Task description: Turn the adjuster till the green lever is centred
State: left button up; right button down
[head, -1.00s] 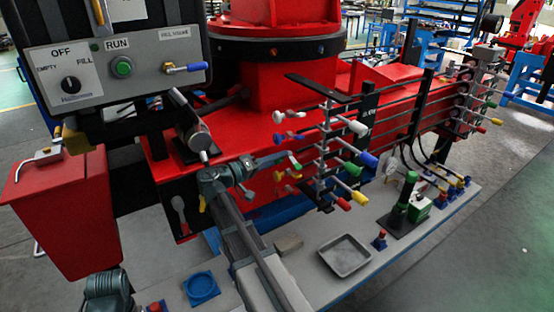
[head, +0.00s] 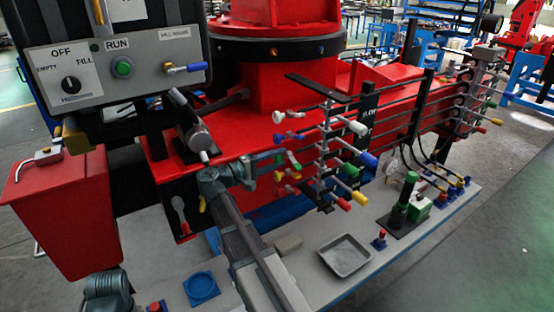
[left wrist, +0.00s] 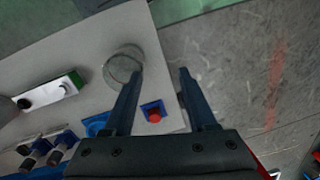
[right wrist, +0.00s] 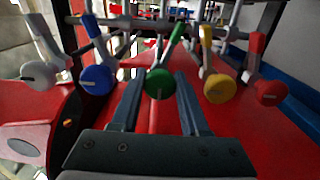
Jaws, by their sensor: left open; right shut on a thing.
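A row of levers with round coloured knobs fills the right wrist view. The green knob (right wrist: 160,83) sits in the middle, with a pale mark on its face; its stem leans up to the right. My right gripper (right wrist: 161,78) is shut on the green knob, one finger at each side. In the head view my right gripper (head: 276,165) reaches the near end of the lever bank, by the green lever (head: 293,160). My left gripper (left wrist: 160,72) is open and empty above the grey platform. I cannot tell which part is a separate adjuster.
White (right wrist: 38,76), blue (right wrist: 97,80), yellow (right wrist: 219,88) and red (right wrist: 270,93) knobs stand close beside the green one. A grey tray (head: 344,257) and a blue round holder (head: 201,288) lie on the platform. A red button (left wrist: 154,114) is below my left gripper.

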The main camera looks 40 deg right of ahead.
dwell(0.4)
jog(key=shift+c, duration=2.1)
grip_release()
jog(key=shift+a, duration=0.1)
jog(key=w+a, duration=0.1)
jog(key=a, duration=1.2)
jog(key=shift+w+a, duration=0.3)
